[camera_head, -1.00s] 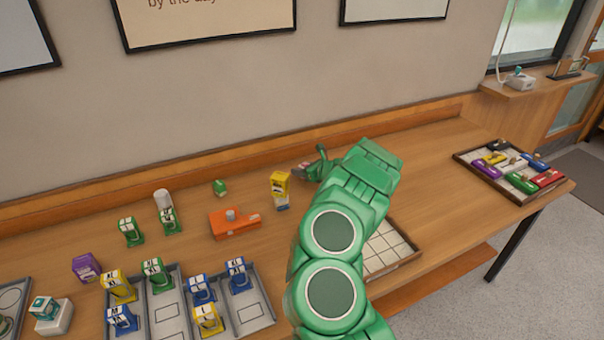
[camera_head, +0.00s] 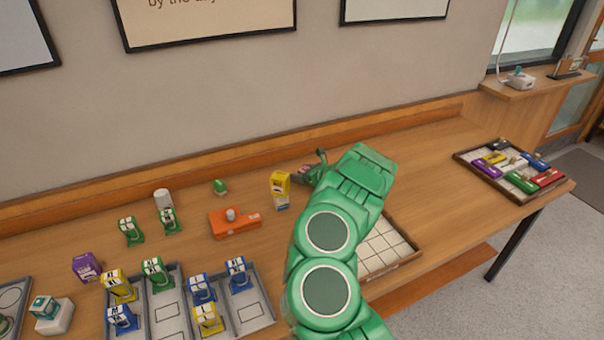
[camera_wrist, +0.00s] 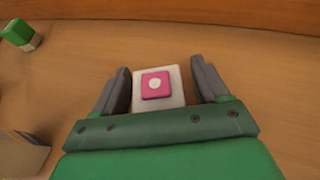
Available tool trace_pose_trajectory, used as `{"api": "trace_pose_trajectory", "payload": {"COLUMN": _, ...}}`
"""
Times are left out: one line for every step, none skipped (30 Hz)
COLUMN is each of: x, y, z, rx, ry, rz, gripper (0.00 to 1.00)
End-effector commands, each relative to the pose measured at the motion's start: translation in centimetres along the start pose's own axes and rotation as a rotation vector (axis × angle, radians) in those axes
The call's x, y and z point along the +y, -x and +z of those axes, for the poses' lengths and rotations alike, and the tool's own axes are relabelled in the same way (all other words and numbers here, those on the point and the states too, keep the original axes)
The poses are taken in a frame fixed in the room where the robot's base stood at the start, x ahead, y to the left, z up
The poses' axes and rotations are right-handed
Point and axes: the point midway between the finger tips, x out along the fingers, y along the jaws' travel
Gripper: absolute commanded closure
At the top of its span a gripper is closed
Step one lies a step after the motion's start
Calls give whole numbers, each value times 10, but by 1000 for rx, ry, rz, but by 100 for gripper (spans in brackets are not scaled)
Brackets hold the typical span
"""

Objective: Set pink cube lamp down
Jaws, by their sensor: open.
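The pink cube lamp (camera_wrist: 155,85) shows in the wrist view as a pink square with a white dot, on a pale, wider part. It sits between the two grey fingers of my gripper (camera_wrist: 160,70), with the wooden table around it. The fingers are spread, with a visible gap on each side of the lamp. In the head view, my gripper (camera_head: 314,167) is low over the back of the table near the wall, and I cannot make out the lamp beside it.
A yellow boxy item (camera_head: 280,183) stands just left of my gripper. A small green item (camera_head: 220,187) and an orange device (camera_head: 235,223) are further left. A gridded tray (camera_head: 405,253) lies under my arm. The table between it and the right tray (camera_head: 462,157) is clear.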

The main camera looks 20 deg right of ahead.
Motion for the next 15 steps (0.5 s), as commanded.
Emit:
{"api": "trace_pose_trajectory", "payload": {"x": 0, "y": 0, "z": 0, "rx": 0, "ry": 0, "rz": 0, "gripper": 26}}
{"api": "trace_pose_trajectory", "payload": {"x": 0, "y": 0, "z": 0, "rx": 0, "ry": 0, "rz": 0, "gripper": 26}}
{"api": "trace_pose_trajectory", "payload": {"x": 0, "y": 0, "z": 1, "rx": 0, "ry": 0, "rz": 0, "gripper": 26}}
{"api": "trace_pose_trajectory", "payload": {"x": 0, "y": 1, "z": 2, "rx": -1, "ry": 0, "rz": 0, "gripper": 26}}
{"api": "trace_pose_trajectory", "payload": {"x": 0, "y": 1, "z": 3, "rx": -1, "ry": 0, "rz": 0, "gripper": 26}}
{"api": "trace_pose_trajectory", "payload": {"x": 0, "y": 4, "z": 3, "rx": -1, "ry": -1, "rz": 0, "gripper": 26}}
{"api": "trace_pose_trajectory", "payload": {"x": 0, "y": 6, "z": 3, "rx": -1, "ry": -1, "rz": 0, "gripper": 26}}
{"api": "trace_pose_trajectory", "payload": {"x": -1, "y": 8, "z": 3, "rx": -2, "ry": -2, "rz": -1, "gripper": 26}}
{"api": "trace_pose_trajectory", "payload": {"x": -1, "y": 12, "z": 4, "rx": -3, "ry": -2, "rz": -1, "gripper": 26}}
{"api": "trace_pose_trajectory", "payload": {"x": -1, "y": 15, "z": 4, "rx": -3, "ry": -3, "rz": -1, "gripper": 26}}
{"api": "trace_pose_trajectory", "payload": {"x": -1, "y": 18, "z": 4, "rx": -3, "ry": -2, "rz": -1, "gripper": 26}}
{"api": "trace_pose_trajectory", "payload": {"x": -1, "y": 22, "z": 4, "rx": -2, "ry": -2, "rz": -1, "gripper": 26}}
{"api": "trace_pose_trajectory", "payload": {"x": -1, "y": 25, "z": 4, "rx": -3, "ry": -2, "rz": -1, "gripper": 26}}
{"api": "trace_pose_trajectory", "payload": {"x": -1, "y": 28, "z": 4, "rx": -3, "ry": -1, "rz": -1, "gripper": 26}}
{"api": "trace_pose_trajectory", "payload": {"x": -1, "y": 32, "z": 3, "rx": -3, "ry": 0, "rz": -1, "gripper": 26}}
